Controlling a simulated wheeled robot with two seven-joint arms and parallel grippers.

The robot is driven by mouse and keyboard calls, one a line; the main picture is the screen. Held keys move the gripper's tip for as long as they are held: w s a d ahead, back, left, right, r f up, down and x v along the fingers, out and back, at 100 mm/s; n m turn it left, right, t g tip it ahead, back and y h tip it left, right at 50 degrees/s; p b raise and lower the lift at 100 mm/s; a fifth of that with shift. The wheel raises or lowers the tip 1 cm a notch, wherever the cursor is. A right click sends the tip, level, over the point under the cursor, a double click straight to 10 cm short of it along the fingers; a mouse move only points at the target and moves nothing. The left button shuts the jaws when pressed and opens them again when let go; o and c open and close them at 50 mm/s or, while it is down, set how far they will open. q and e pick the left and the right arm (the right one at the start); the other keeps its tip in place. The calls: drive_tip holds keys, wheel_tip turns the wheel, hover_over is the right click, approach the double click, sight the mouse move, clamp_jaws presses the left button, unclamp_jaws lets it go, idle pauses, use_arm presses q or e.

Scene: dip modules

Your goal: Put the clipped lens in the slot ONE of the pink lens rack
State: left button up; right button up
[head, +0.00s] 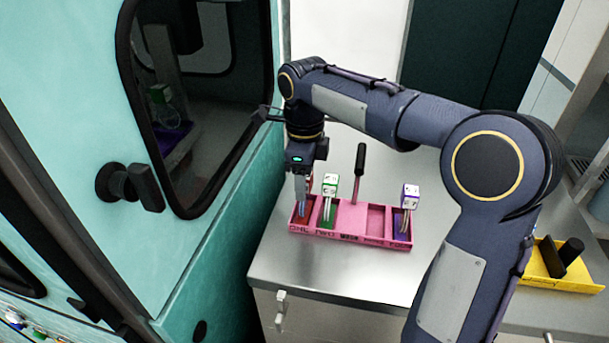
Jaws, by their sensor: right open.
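The pink lens rack (345,238) lies on the metal counter, with its label strip facing me. My right gripper (301,207) points down at the rack's left-end compartment, labelled ONE, and its jaws are open. A red piece (303,219) shows low in that compartment, around the fingertips. It may be the clipped lens, but the gripper hides most of it, so I cannot tell how it sits. A clip with a white-and-green cube top (330,187) stands in the second compartment. One with a white-and-purple cube top (410,195) stands in the right-end compartment. My left gripper is out of view.
A black-handled tool (360,160) stands upright at the rack's third compartment or just behind it. A yellow tray (550,262) with a black object lies at the right. A teal cabinet (225,240) with a dark window is close on the left. The counter (340,277) before the rack is clear.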

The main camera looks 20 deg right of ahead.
wheel_tip(320, 180, up, 12)
drive_tip(key=p, duration=0.1)
drive_tip(key=shift+r+p, duration=0.15)
drive_tip(key=shift+p, duration=0.15)
drive_tip(key=s+d+f+n+t+y, duration=0.1)
drive_tip(key=s+f+n, duration=0.2)
drive_tip(key=s+n, duration=0.3)
drive_tip(key=s+d+f+n+t+y, duration=0.1)
drive_tip(key=s+f+n+t+y, duration=0.15)
drive_tip(key=s+n, duration=0.35)
drive_tip(key=s+a+f+n, duration=0.1)
drive_tip(key=s+f+n, duration=0.2)
drive_tip(key=f+n, duration=0.1)
drive_tip(key=s+a+f+n+t, duration=0.1)
drive_tip(key=s+f+n, duration=0.2)
drive_tip(key=s+n, duration=0.1)
drive_tip(key=s+a+f+n+t, duration=0.1)
drive_tip(key=s+a+f+n, duration=0.1)
drive_tip(key=s+f+n, duration=0.1)
drive_tip(key=shift+s+f+n, duration=0.4)
drive_tip(key=shift+s+f, duration=0.3)
drive_tip(key=shift+f, duration=0.15)
